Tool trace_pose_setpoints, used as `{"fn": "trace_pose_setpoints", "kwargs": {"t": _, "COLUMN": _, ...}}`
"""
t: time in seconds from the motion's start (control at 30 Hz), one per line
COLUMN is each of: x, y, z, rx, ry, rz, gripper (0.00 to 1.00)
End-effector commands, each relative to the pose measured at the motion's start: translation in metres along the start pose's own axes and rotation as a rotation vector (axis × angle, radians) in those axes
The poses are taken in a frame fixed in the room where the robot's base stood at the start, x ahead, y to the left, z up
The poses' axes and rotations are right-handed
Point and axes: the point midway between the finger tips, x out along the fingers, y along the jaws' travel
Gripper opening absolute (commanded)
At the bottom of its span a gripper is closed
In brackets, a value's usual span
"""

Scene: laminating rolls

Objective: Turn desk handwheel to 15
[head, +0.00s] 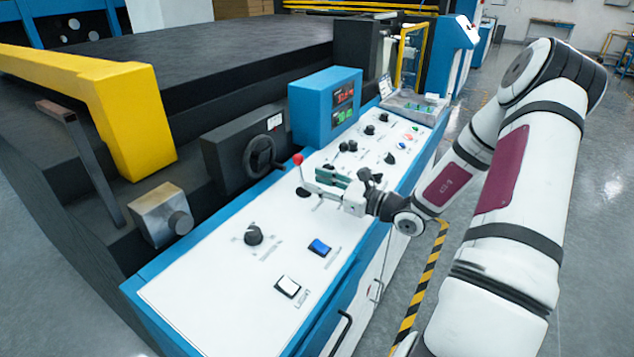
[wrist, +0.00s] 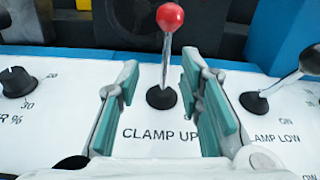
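A black handwheel (head: 262,157) stands on the front of a dark housing at the back edge of the white control desk in the head view. Its scale and setting are too small to read. My gripper (head: 314,183) is over the desk, to the right of and lower than the handwheel in the picture. In the wrist view my gripper (wrist: 160,78) is open, with green-padded fingers apart and nothing gripped. A red-knobbed lever (wrist: 167,52) marked CLAMP UP shows between the fingers; I cannot tell whether it is within their reach.
The lever's red knob (head: 298,159) stands between gripper and handwheel in the head view. A blue readout box (head: 325,105) stands behind the desk. Another lever (wrist: 285,82) marked CLAMP LOW is at right. A black dial (head: 253,235) and two rocker switches occupy the near desk.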

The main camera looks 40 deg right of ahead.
Motion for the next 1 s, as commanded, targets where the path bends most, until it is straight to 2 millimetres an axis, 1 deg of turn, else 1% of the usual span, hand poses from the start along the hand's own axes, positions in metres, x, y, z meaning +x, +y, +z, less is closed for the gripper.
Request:
{"fn": "trace_pose_setpoints", "kwargs": {"t": 0.27, "x": -0.004, "y": -0.007, "z": -0.004, "rx": -0.043, "ry": 0.000, "rz": -0.001, "gripper": 0.34}}
{"fn": "trace_pose_setpoints", "kwargs": {"t": 0.5, "x": -0.014, "y": -0.005, "z": 0.000, "rx": -0.070, "ry": 0.000, "rz": 0.001, "gripper": 0.34}}
{"fn": "trace_pose_setpoints", "kwargs": {"t": 0.6, "x": -0.012, "y": -0.005, "z": 0.002, "rx": -0.072, "ry": -0.001, "rz": 0.002, "gripper": 0.34}}
{"fn": "trace_pose_setpoints", "kwargs": {"t": 0.67, "x": -0.008, "y": -0.005, "z": 0.003, "rx": -0.072, "ry": -0.001, "rz": 0.003, "gripper": 0.34}}
{"fn": "trace_pose_setpoints", "kwargs": {"t": 0.77, "x": 0.006, "y": -0.004, "z": 0.004, "rx": -0.071, "ry": -0.003, "rz": 0.005, "gripper": 0.34}}
{"fn": "trace_pose_setpoints", "kwargs": {"t": 1.0, "x": 0.053, "y": -0.004, "z": 0.003, "rx": -0.071, "ry": -0.003, "rz": 0.004, "gripper": 0.34}}
